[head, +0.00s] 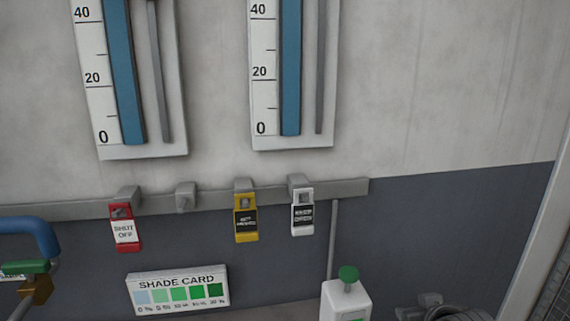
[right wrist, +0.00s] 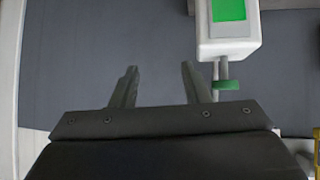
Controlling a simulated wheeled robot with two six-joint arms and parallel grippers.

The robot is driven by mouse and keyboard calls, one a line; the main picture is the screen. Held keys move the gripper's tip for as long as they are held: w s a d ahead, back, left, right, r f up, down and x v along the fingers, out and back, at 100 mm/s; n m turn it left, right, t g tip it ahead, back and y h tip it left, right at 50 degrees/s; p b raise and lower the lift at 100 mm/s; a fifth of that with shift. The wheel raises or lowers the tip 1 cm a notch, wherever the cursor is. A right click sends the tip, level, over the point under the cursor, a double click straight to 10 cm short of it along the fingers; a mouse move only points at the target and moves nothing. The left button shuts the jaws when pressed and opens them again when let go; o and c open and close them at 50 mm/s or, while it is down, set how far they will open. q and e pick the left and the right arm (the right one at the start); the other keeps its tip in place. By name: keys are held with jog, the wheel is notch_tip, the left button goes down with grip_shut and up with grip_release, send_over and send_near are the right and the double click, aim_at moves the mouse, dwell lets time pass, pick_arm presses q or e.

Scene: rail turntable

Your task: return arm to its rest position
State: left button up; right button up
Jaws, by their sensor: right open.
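In the right wrist view my right gripper (right wrist: 158,82) has its two dark fingers apart, with nothing between them. Beyond the fingers is a plain dark grey surface. A white box (right wrist: 228,48) with a green panel and a green knob (right wrist: 228,85) is just to the right of the fingertips, apart from them as far as I can tell. A white box (head: 346,302) with a green knob (head: 348,273) also shows at the bottom of the head view. My left gripper is in neither view.
A wall rail (head: 340,188) carries red (head: 124,228), yellow (head: 246,218) and white (head: 302,212) tags; one hook (head: 185,197) is bare. Below is a shade card (head: 178,290). Two gauges (head: 170,150) (head: 290,143) hang above. A blue pipe (head: 35,228) stands at left.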

jog(key=s+d+f+g, duration=0.1)
jog(key=s+f+g, duration=0.1)
jog(key=s+f, duration=0.6)
jog(key=s+d+f+m+g+h, duration=0.15)
jog(key=s+f, duration=0.25)
jog(key=s, duration=0.8)
jog(key=s+d+f+n+g+y, duration=0.1)
jog(key=s+f+g, duration=0.2)
jog(key=s+f, duration=0.55)
notch_tip(320, 180, down, 26)
jog(key=s+d+g+b, duration=0.1)
jog(key=s+d+b, duration=0.1)
jog(key=s+a+f+g, duration=0.1)
jog(key=s+f, duration=1.3)
jog(key=f, duration=0.1)
jog(key=shift+s+a+f+b, duration=0.15)
jog(key=shift+s+f+b, duration=0.15)
jog(key=shift+b, duration=0.15)
